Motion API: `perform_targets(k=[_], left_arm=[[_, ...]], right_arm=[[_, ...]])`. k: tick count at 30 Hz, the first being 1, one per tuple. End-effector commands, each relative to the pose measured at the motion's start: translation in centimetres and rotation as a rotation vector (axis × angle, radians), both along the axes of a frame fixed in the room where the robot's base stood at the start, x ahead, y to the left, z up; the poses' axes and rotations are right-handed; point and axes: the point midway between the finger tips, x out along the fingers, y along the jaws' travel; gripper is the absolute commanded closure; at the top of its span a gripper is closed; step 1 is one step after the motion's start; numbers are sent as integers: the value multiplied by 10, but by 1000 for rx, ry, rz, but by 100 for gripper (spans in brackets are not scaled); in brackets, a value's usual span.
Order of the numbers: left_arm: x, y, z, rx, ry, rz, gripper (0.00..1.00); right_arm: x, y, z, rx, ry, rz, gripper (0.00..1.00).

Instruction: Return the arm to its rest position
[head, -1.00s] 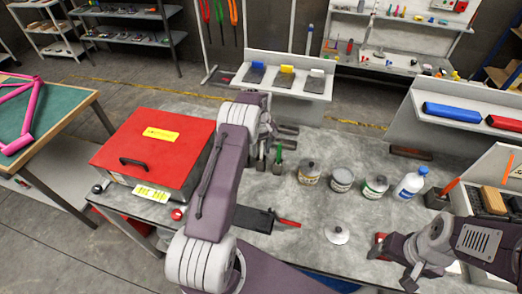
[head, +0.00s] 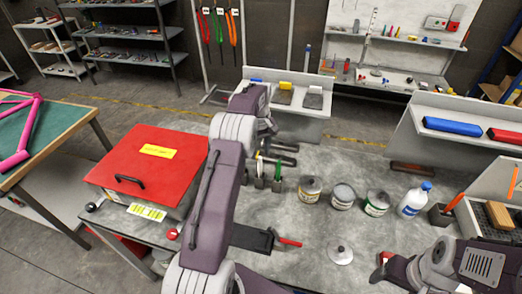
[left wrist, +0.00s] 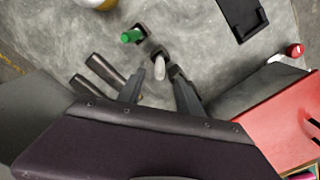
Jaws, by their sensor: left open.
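My left arm reaches from the bottom of the head view over the workbench (head: 395,238), and its wrist is bent down beyond the small dark cups. My left gripper (left wrist: 158,92) is open and empty in the left wrist view, with its two dark fingers apart above the bench. A white-tipped item (left wrist: 159,68) in a dark cup appears between and beyond the fingertips. A green item (left wrist: 131,36) stands in another cup beside it. In the head view the fingers are mostly hidden. My right arm (head: 440,266) is at the lower right; its fingers cannot be made out.
A red box (head: 150,160) stands left of the left arm. Several containers, including a tin (head: 310,190) and a white bottle (head: 414,200), stand to the right. A black tray (head: 252,238) lies close to the arm. Two dark bars (left wrist: 95,78) lie near the left gripper.

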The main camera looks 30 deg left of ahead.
Motion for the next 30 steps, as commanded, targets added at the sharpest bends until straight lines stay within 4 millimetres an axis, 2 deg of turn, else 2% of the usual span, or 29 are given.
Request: perform_targets(k=[8,11,14,17,21,24,30], left_arm=[[-1,-3,2,1,-3,-12,58],[-7,-17,9,6,-19,-77,58],[-24,-41,18,16,-49,-193,58],[-50,-67,26,31,-85,-325,58],[-98,-100,30,51,-132,-506,58],[-136,-119,28,67,-162,-623,58],[-210,-142,18,95,-211,-818,58]], right_arm=[[0,0,0,0,0,0,22],[0,0,0,0,0,0,22],[0,0,0,0,0,0,22],[0,0,0,0,0,0,22],[0,0,0,0,0,0,22],[0,0,0,0,0,0,22],[0,0,0,0,0,0,22]])
